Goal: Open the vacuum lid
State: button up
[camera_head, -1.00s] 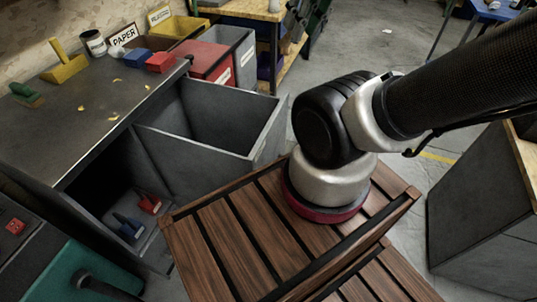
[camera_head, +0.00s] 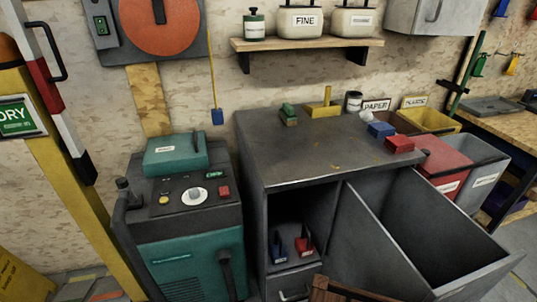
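A vacuum-like machine (camera_head: 192,250) with a dark body and teal front stands on the left against the wall, beside the grey cabinet. A teal lid-like cover (camera_head: 176,158) sits on its top and looks shut. A dark handle or latch shows on the cover. Below it is a sloped dark panel (camera_head: 175,192) with a round white dial, a yellow button and a red button. A black hose or handle hangs on the front right. My gripper and arm are out of view.
A grey cabinet (camera_head: 330,150) stands right of the machine, with an open drawer bin (camera_head: 440,240) jutting forward. A wooden slatted piece (camera_head: 340,291) shows at the bottom edge. A yellow post (camera_head: 60,190) stands at left. A shelf (camera_head: 305,45) hangs above.

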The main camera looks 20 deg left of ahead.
aim_at(182, 153)
jog(key=k+j+u, duration=0.1)
jog(key=u, duration=0.85)
jog(key=l+u, duration=0.15)
jog(key=u, duration=0.55)
jog(key=i+j, duration=0.3)
jog(key=i, duration=0.2)
jog(key=i+j+u, duration=0.1)
jog(key=i+j, duration=0.2)
jog(key=i, duration=0.2)
